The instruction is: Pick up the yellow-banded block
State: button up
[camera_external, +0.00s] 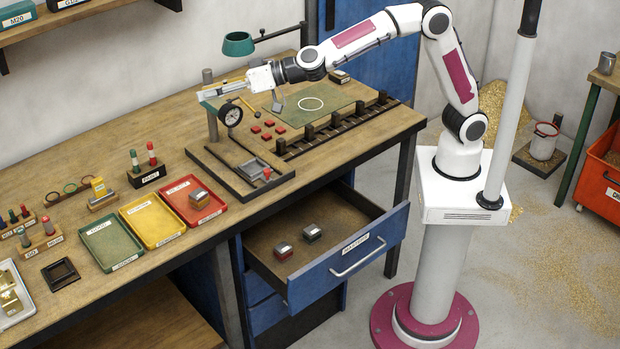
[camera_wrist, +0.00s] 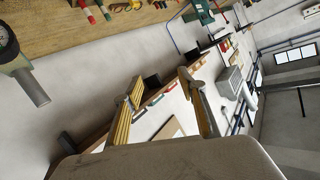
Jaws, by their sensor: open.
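My gripper (camera_external: 208,93) is at the end of the outstretched arm, above the back of the bench near the dial gauge, and points left. In the wrist view its two fingers (camera_wrist: 160,78) are spread apart with nothing held between them. A small dark block (camera_external: 340,77) with what looks like a yellowish band sits at the back right of the bench, behind the green mat; the band is too small to be sure of. Similar blocks are a red-banded one (camera_external: 283,250) and a greyish one (camera_external: 312,232) in the open drawer, and one (camera_external: 199,198) on the red tray.
The dial gauge (camera_external: 230,116) stands just below my gripper. A dark slotted rail (camera_external: 335,128) and green mat (camera_external: 335,103) lie to the right. Green, yellow (camera_external: 152,220) and red trays line the front. The blue drawer (camera_external: 350,255) sticks out from the bench.

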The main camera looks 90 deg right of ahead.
jog(key=w+a+f+m+h, duration=0.2)
jog(key=w+f, duration=0.2)
jog(key=f, duration=0.2)
jog(key=m+g+h, duration=0.1)
jog(key=h, duration=0.2)
send_over(203, 197)
notch_tip(203, 197, down, 8)
jog(key=r, duration=0.1)
jog(key=s+a+f+g+h, duration=0.1)
jog(key=f, duration=0.4)
jog(key=s+f+m+g+h, duration=0.1)
jog(key=f, duration=0.5)
jog(key=s+a+f+g+h, duration=0.1)
jog(key=f, duration=0.4)
jog(key=shift+s+a+f+h, duration=0.25)
jog(key=shift+s+a+h, duration=0.05)
jog(key=shift+s+f+g, duration=0.2)
jog(key=shift+f+g, duration=0.1)
jog(key=shift+f, duration=0.1)
jog(key=shift+w, duration=0.1)
jog(key=shift+x, duration=1.25)
